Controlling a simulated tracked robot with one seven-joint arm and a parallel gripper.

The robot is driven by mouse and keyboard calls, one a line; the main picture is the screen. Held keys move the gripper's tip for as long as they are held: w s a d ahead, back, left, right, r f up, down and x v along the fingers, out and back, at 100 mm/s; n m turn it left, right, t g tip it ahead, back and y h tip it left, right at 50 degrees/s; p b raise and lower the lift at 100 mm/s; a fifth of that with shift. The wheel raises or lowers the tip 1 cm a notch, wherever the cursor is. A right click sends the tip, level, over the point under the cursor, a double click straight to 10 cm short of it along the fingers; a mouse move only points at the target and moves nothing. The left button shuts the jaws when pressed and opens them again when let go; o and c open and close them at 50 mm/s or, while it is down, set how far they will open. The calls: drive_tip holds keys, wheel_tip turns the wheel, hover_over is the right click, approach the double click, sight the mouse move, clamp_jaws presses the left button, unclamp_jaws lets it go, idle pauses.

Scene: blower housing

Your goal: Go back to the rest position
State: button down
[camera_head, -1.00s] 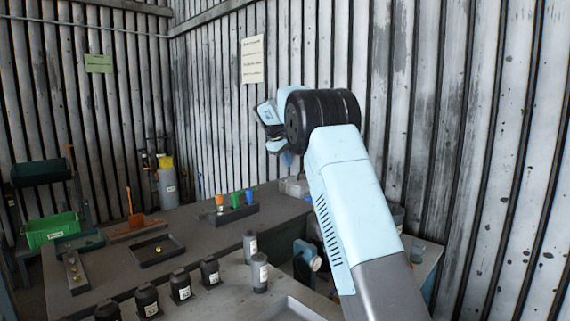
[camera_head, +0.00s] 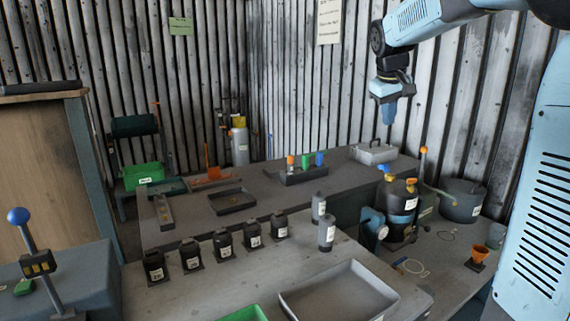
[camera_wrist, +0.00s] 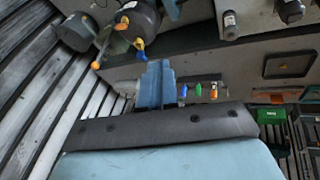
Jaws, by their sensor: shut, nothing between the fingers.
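My gripper (camera_head: 388,112) hangs from my raised light-blue arm at the upper right of the head view, pointing down. It is in the air in front of the corrugated wall, above the back bench, and touches nothing. In the wrist view my gripper (camera_wrist: 156,75) shows as light-blue fingers close together, with nothing seen between them. No held object shows in either view.
Black bottles (camera_head: 222,245) line the bench, with two grey cylinders (camera_head: 326,234) beside them. A grey tray (camera_head: 338,292) lies in front. A dark pot with orange-tipped levers (camera_head: 397,205) stands below my gripper at the right. The air around my gripper looks clear.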

drive_tip(key=s+a+f+m, duration=0.1)
drive_tip(key=s+f, duration=0.3)
drive_tip(key=s, duration=0.6)
drive_tip(key=s+a+f+m+t+y, duration=0.1)
drive_tip(key=s+f, duration=0.3)
drive_tip(key=s, duration=0.7)
drive_tip(key=s+a+f+m+y, duration=0.1)
drive_tip(key=s+a+f, duration=0.1)
drive_tip(key=s, duration=0.9)
drive_tip(key=shift+s+f, duration=0.15)
drive_tip(key=shift+f, duration=0.75)
